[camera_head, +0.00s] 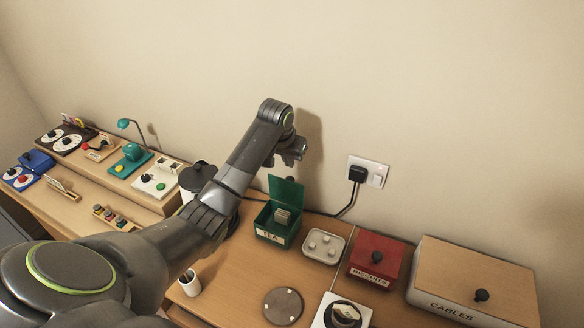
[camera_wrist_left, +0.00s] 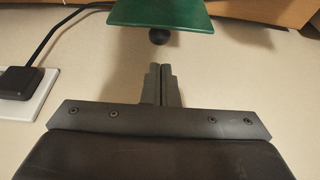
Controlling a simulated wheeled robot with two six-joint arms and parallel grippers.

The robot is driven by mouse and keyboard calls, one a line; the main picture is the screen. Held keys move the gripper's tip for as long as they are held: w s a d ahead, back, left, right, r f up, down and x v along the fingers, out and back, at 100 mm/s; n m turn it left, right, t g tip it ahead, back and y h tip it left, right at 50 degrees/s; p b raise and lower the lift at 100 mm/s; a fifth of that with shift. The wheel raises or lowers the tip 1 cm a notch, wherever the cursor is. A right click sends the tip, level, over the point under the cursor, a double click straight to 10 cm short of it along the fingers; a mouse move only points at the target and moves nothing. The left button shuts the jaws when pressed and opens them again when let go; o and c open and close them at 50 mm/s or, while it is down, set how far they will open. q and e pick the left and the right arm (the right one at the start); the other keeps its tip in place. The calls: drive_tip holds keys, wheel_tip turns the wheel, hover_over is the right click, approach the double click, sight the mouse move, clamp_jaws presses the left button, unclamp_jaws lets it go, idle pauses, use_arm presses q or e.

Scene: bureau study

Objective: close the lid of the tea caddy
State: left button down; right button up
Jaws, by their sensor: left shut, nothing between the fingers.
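The green tea caddy (camera_head: 266,236), labelled TEA, stands on the desk near the wall. Its green lid (camera_head: 286,190) is open and stands up at the back. A pale block (camera_head: 283,215) shows inside the caddy. In the left wrist view the lid (camera_wrist_left: 160,12) is at the top edge, with its round black knob (camera_wrist_left: 159,37) towards my fingers. My left gripper (camera_head: 293,157) is above the lid, close to the wall. In the wrist view its fingers (camera_wrist_left: 160,68) are shut and empty, apart from the knob. My right gripper is not in view.
A grey tray (camera_head: 322,247), a red BISCUITS box (camera_head: 376,262) and a CABLES box (camera_head: 474,279) stand right of the caddy. A wall plug (camera_head: 357,173) trails a black cable behind it. A round brown disc (camera_head: 283,306) lies in front.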

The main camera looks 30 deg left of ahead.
sight(289, 188)
use_arm(q)
drive_tip(key=x, duration=0.5)
drive_tip(key=shift+w+f+p, duration=0.15)
drive_tip(key=shift+f+p, duration=0.15)
drive_tip(key=shift+f, duration=0.05)
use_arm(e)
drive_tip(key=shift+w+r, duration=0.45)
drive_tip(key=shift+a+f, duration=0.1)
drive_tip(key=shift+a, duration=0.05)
